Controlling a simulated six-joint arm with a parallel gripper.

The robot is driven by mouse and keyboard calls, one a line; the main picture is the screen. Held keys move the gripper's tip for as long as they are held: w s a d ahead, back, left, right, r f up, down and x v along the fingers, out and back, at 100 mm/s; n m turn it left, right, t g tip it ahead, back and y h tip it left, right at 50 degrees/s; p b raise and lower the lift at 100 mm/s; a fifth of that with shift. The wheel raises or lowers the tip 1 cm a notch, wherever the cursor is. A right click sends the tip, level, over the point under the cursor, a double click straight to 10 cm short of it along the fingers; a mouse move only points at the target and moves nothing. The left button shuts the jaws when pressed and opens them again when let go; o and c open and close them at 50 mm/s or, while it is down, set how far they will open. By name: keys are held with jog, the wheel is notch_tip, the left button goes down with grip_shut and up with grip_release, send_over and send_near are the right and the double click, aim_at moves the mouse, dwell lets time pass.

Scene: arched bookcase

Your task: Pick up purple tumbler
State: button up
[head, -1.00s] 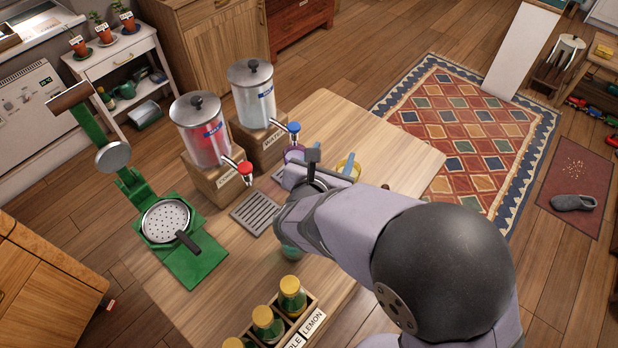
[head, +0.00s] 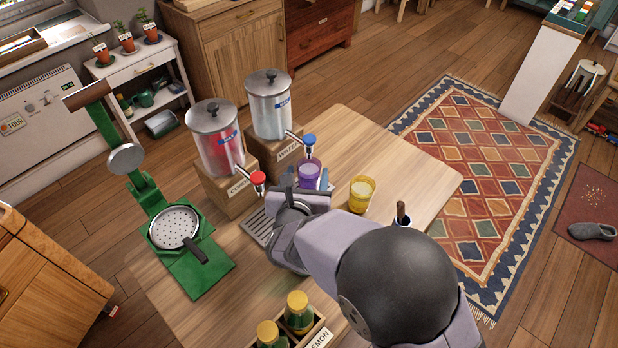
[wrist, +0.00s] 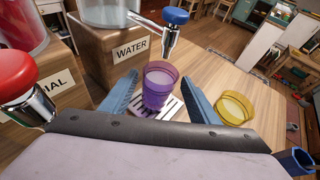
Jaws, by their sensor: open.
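The purple tumbler (head: 309,174) stands upright under the blue tap of the water dispenser. In the wrist view the tumbler (wrist: 159,85) sits on a slotted drip tray (wrist: 172,107) and holds some pale liquid. My gripper (head: 308,188) is just in front of it in the head view, partly hiding its lower part. In the wrist view my gripper (wrist: 158,92) is open, with one blue finger on each side of the tumbler. The fingers look apart from it, the left one with a wider gap.
A yellow tumbler (wrist: 234,108) stands close to the right finger. The blue tap (head: 309,141) hangs just above the purple tumbler. The red tap (head: 258,179) is to the left. A crate of yellow-capped bottles (head: 299,312) is at the front.

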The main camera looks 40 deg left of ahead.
aim_at(311, 163)
jog(key=shift+p+x, duration=0.5)
jog(key=shift+x, duration=1.85)
jog(key=shift+f, duration=0.1)
jog(key=c, duration=1)
jog(key=shift+s, duration=0.1)
jog(key=shift+s+d+r, duration=0.45)
jog(key=shift+s+r, duration=0.2)
jog(key=shift+r, duration=0.2)
jog(key=v, duration=0.4)
jog(key=r+b+v, duration=0.1)
jog(key=v, duration=0.9)
jog(key=shift+w+a+r, duration=0.1)
jog(key=shift+w+r, duration=0.05)
jog(key=shift+w, duration=0.15)
